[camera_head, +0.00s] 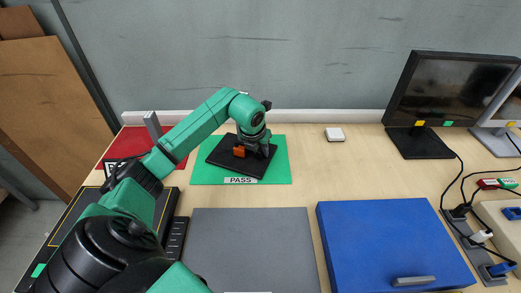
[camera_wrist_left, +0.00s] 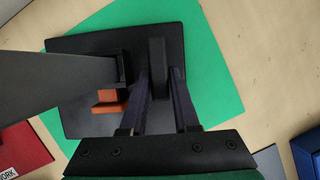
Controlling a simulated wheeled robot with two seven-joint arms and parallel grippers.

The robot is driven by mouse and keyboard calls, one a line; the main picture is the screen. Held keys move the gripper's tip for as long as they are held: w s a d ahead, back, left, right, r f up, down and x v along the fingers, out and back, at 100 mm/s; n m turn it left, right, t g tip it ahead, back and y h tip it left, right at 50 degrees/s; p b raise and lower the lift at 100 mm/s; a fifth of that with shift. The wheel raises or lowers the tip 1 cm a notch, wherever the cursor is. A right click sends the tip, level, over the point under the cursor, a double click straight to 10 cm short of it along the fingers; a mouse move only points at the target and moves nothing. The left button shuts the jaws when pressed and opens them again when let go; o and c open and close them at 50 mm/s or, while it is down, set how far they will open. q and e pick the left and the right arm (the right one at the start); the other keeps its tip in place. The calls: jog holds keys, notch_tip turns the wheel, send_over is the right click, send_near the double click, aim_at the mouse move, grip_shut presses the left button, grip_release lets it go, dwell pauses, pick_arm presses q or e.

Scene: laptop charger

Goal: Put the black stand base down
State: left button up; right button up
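The black stand base (camera_head: 226,160) is a flat dark plate over the green PASS mat (camera_head: 281,165). It also shows in the left wrist view (camera_wrist_left: 85,60), where one corner reaches past the mat's edge. I cannot tell whether its underside touches the mat. An orange block (camera_head: 239,151) sits at its middle. My left gripper (camera_head: 257,151) points down over the base. In the left wrist view its two fingers (camera_wrist_left: 160,80) stand on either side of a dark upright piece (camera_wrist_left: 157,60) of the base and appear closed on it. My right gripper is not in view.
A red mat (camera_head: 130,143) with a grey upright post (camera_head: 152,126) lies left. A grey panel (camera_head: 252,245) and a blue case (camera_head: 390,240) lie in front. Monitors (camera_head: 450,90), cables and a power strip (camera_head: 468,243) are right.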

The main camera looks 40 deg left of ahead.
pick_arm(q)
jog(key=shift+o, duration=1.2)
jog(key=shift+r, duration=0.3)
jog(key=v, duration=1.2)
jog(key=shift+f, duration=0.2)
